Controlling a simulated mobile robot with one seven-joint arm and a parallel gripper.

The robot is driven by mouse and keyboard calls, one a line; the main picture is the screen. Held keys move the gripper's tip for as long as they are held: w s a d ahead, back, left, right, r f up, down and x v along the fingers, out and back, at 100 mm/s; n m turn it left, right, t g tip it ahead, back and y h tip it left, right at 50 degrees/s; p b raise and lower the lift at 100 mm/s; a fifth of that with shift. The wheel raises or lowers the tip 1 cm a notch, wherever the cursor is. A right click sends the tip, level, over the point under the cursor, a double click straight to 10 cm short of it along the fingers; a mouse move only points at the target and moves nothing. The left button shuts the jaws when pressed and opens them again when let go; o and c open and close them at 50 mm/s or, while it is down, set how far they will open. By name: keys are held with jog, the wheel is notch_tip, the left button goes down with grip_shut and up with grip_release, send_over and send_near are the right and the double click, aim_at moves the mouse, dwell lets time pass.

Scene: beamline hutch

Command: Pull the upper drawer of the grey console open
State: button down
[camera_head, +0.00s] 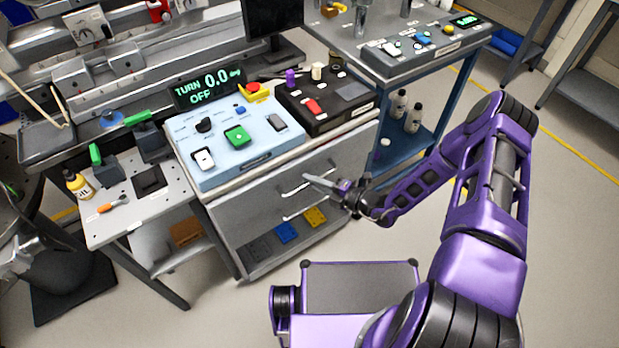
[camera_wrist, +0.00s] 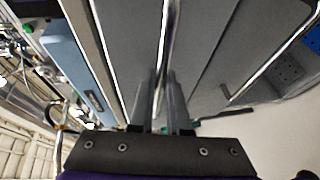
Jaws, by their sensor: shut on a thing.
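The grey console (camera_head: 222,216) stands in the middle of the head view, with its drawer fronts facing me. The upper drawer (camera_head: 250,203) has a thin bar handle (camera_head: 290,190). My gripper (camera_head: 309,179) is at this handle, its fingers shut on it. In the wrist view the handle (camera_wrist: 172,25) runs between the two fingers (camera_wrist: 164,85) of my gripper. The upper drawer front (camera_wrist: 130,40) looks closed or nearly so; any small gap is hard to judge. A second bar handle (camera_wrist: 270,62) belongs to the lower front.
Blue (camera_head: 287,232) and yellow (camera_head: 315,216) bins sit low in the console. A light blue control panel (camera_head: 215,170) and a dark panel (camera_head: 345,112) lie on top. A blue-framed table (camera_head: 425,150) stands to the right. The floor before the console is clear beside my base.

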jog(key=s+d+p, duration=0.1)
jog(key=s+d, duration=0.9)
jog(key=s, duration=0.5)
jog(key=shift+s+d, duration=0.2)
jog(key=c, duration=0.9)
grip_release()
jog(key=v, duration=1.7)
jog(key=shift+s+d, duration=0.15)
jog(key=shift+d, duration=0.05)
